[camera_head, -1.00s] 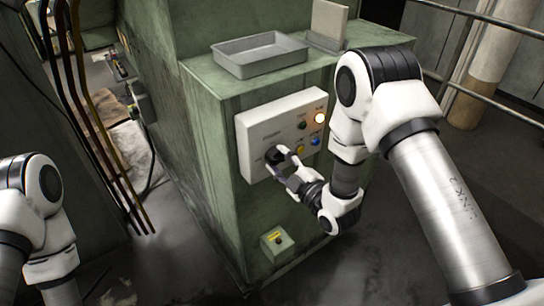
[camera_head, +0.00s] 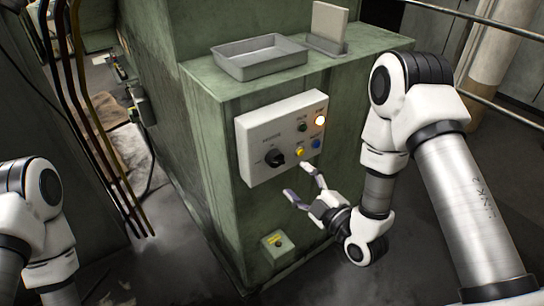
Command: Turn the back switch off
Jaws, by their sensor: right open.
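A white control panel (camera_head: 258,134) is on the front of the green machine. It has a black rotary switch (camera_head: 274,157) at its lower left, a lit orange-white lamp (camera_head: 320,120) at its upper right, and small green, yellow and blue buttons. The switch's exact setting is too small to tell. My right gripper (camera_head: 304,182) is open and empty, below and to the right of the switch, apart from the panel. My left arm (camera_head: 40,215) shows at the left edge, but its gripper is out of view.
A grey tray (camera_head: 262,70) and a small holder with an upright plate (camera_head: 327,30) sit on the green machine's top (camera_head: 375,45). A small green box with a yellow label (camera_head: 277,245) is low on the front. Cables hang at the left. A railing runs at the upper right.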

